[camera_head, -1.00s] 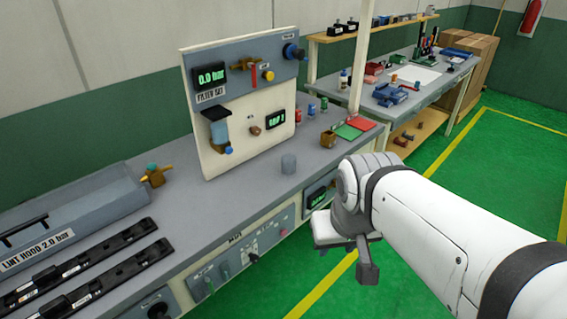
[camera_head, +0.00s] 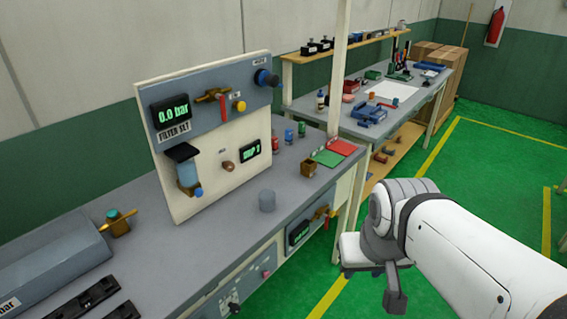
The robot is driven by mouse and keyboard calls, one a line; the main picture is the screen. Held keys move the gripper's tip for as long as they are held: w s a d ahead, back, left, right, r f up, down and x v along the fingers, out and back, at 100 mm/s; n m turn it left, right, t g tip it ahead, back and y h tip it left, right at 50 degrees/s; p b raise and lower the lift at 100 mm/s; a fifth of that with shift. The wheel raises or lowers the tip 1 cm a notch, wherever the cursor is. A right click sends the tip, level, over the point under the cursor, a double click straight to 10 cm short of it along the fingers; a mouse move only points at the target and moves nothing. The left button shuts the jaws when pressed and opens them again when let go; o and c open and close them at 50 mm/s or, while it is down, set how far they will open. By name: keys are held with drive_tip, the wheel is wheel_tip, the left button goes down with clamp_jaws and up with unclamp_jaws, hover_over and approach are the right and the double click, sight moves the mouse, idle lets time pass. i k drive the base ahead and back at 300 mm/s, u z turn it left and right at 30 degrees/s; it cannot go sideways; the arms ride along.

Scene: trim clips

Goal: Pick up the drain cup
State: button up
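My gripper (camera_head: 382,285) is at the lower right, beyond the bench's front edge and over the floor, well apart from the cup. Its fingers point down and partly overlap in this view, so I cannot tell how far they are apart. I see nothing held in it.
A brass block (camera_head: 308,168), small coloured bottles (camera_head: 288,136) and green and red pads (camera_head: 340,147) lie right of the panel. A brass valve (camera_head: 119,222) and a grey hood (camera_head: 45,262) are at left. A post (camera_head: 339,70) rises behind the pads. Green floor is free at right.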

sight(267, 197)
drive_tip(key=z, duration=0.25)
drive_tip(key=i, duration=1.15)
drive_tip(key=u, duration=0.2)
